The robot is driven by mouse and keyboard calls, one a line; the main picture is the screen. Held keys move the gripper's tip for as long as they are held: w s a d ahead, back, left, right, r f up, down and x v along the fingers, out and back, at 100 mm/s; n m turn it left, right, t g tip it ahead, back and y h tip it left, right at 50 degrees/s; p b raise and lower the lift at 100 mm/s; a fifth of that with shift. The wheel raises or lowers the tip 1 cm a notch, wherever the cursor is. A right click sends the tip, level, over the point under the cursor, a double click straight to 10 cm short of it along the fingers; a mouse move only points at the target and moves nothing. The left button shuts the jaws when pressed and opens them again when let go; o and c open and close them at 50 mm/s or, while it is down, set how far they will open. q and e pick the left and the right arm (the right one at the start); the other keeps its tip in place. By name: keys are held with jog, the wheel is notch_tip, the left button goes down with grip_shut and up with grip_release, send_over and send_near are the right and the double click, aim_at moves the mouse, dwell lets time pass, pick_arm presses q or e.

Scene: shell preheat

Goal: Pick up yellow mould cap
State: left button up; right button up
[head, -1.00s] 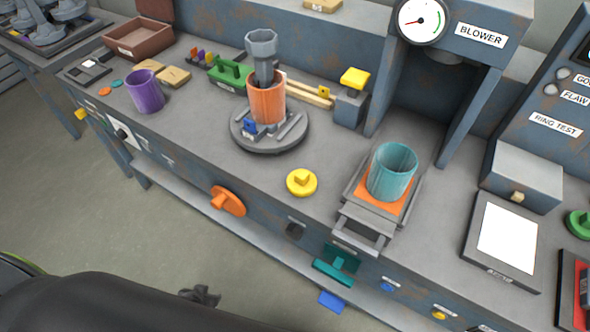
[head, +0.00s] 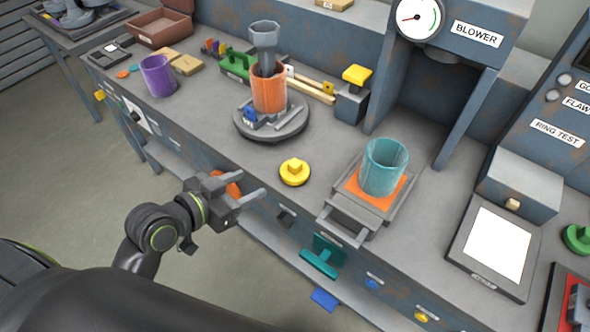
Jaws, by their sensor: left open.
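The yellow mould cap (head: 294,172), a round disc with a raised block on top, lies flat on the bench near its front edge. It sits between the round grey turntable and the sliding tray. My left gripper (head: 243,187) is in front of the bench edge, to the left of the cap and apart from it. Its two fingers are spread and point right, with nothing seen held between them. It partly hides an orange knob (head: 226,180) on the bench front. My right gripper is not in view.
An orange cylinder (head: 270,92) stands on the grey turntable (head: 296,122) behind the cap. A teal cylinder (head: 384,167) stands on an orange pad on the sliding tray (head: 346,216) to the right. A purple cup (head: 158,76) is at left. Bench around the cap is clear.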

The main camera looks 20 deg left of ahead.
aim_at(293, 164)
pick_arm(q)
jog(key=x, duration=1.2)
jog(key=shift+d+r, duration=0.25)
jog(key=shift+r, duration=0.05)
jog(key=shift+p+x, duration=0.55)
jog(key=shift+x, duration=2.05)
jog(key=shift+d+r, duration=0.15)
jog(key=shift+d, duration=0.05)
jog(key=c, duration=1.1)
